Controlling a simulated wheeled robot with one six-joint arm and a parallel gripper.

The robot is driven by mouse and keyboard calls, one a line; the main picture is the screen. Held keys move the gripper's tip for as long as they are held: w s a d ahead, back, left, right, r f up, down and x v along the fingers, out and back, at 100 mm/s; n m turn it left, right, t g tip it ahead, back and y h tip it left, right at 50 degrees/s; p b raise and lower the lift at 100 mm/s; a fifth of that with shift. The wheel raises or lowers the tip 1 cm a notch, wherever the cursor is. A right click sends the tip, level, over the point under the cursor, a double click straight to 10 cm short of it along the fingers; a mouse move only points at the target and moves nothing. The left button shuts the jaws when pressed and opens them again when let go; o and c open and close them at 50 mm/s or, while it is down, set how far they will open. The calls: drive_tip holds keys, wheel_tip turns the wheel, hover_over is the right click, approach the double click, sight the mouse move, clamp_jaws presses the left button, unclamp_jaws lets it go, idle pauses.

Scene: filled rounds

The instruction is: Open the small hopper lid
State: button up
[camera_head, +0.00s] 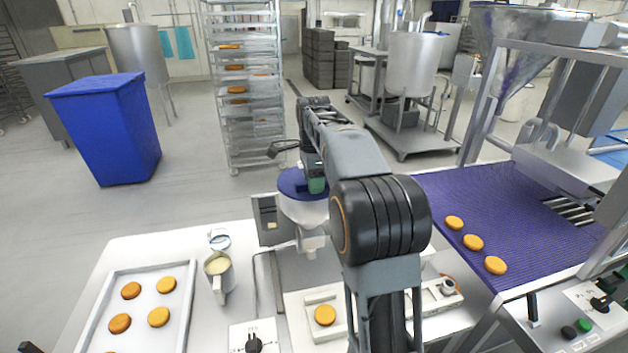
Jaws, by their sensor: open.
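The small hopper (303,211) is a pale funnel-shaped bowl with a narrow spout, standing at the middle of the work table. Its round blue lid (291,183) lies flat over its top and looks closed. My arm reaches out from the front and bends down over the hopper. My gripper (316,182) is at the right part of the lid, partly hidden behind my own arm links. It is open, and no object shows held in it. I cannot tell whether its fingers touch the lid. The right side of the lid and hopper is covered by my arm.
A tray (185,300) with several round patties and a jug (218,275) stand left of the hopper. A patty (325,315) lies in front. A blue conveyor belt (510,215) with 3 patties runs at the right. A blue bin and rack stand behind on open floor.

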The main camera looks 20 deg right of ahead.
drive_tip(key=shift+c, duration=0.3)
clamp_jaws()
idle(0.3)
